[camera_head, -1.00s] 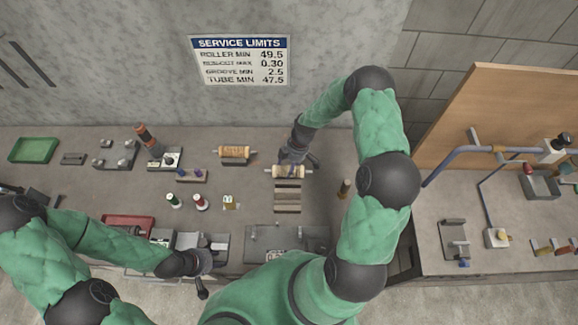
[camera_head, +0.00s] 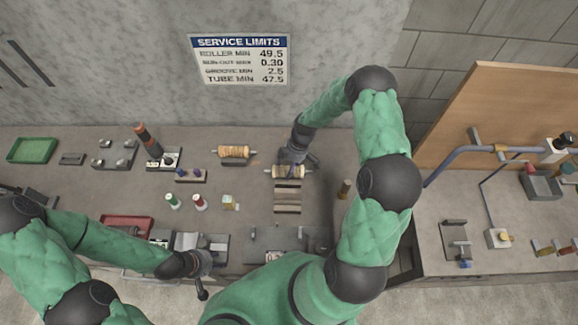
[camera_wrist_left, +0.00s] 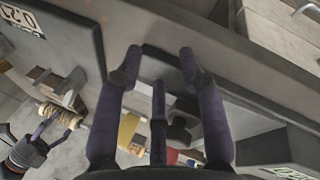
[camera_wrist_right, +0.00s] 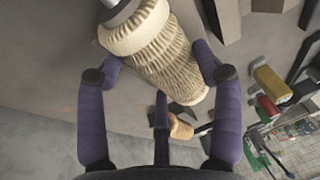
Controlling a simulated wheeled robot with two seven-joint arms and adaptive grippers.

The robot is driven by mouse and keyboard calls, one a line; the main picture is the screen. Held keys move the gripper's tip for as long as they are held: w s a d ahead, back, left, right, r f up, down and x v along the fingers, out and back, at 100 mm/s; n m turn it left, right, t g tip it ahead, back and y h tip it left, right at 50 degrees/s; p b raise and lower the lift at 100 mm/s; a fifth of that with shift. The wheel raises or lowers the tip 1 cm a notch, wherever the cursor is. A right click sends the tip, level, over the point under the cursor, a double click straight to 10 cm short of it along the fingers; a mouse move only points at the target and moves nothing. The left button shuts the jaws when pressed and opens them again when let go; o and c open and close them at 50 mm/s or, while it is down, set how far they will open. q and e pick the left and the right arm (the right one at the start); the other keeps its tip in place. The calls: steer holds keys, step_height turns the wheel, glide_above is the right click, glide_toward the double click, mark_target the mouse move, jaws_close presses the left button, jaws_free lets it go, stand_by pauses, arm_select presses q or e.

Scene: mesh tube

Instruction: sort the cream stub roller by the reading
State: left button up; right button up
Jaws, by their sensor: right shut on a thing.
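The cream stub roller (camera_head: 277,172) lies crosswise at the top end of a slotted rack at the middle of the bench. My right gripper (camera_head: 292,165) is over it from behind. In the right wrist view the ribbed cream roller (camera_wrist_right: 165,55) fills the space between the fingers (camera_wrist_right: 155,70), with a grey metal shaft at its upper end. The right gripper is shut on it. My left gripper (camera_head: 203,290) hangs at the front edge of the bench; in the left wrist view its fingers (camera_wrist_left: 160,60) are apart with nothing between them.
A service limits sign (camera_head: 240,60) on the wall reads roller min 49.5. Another roller (camera_head: 233,152) sits left of mine. A green tray (camera_head: 33,150) is at far left, a red tray (camera_head: 127,225) nearer.

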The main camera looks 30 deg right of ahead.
steer(key=o, duration=1.7)
arm_select(q)
steer(key=shift+r+p, duration=1.8)
arm_select(e)
steer(key=v, duration=0.6)
steer(key=a+v, duration=0.1)
steer(key=v, duration=1.1)
steer(key=shift+a+r, duration=0.3)
steer(key=shift+r, duration=0.3)
steer(key=shift+s, duration=0.1)
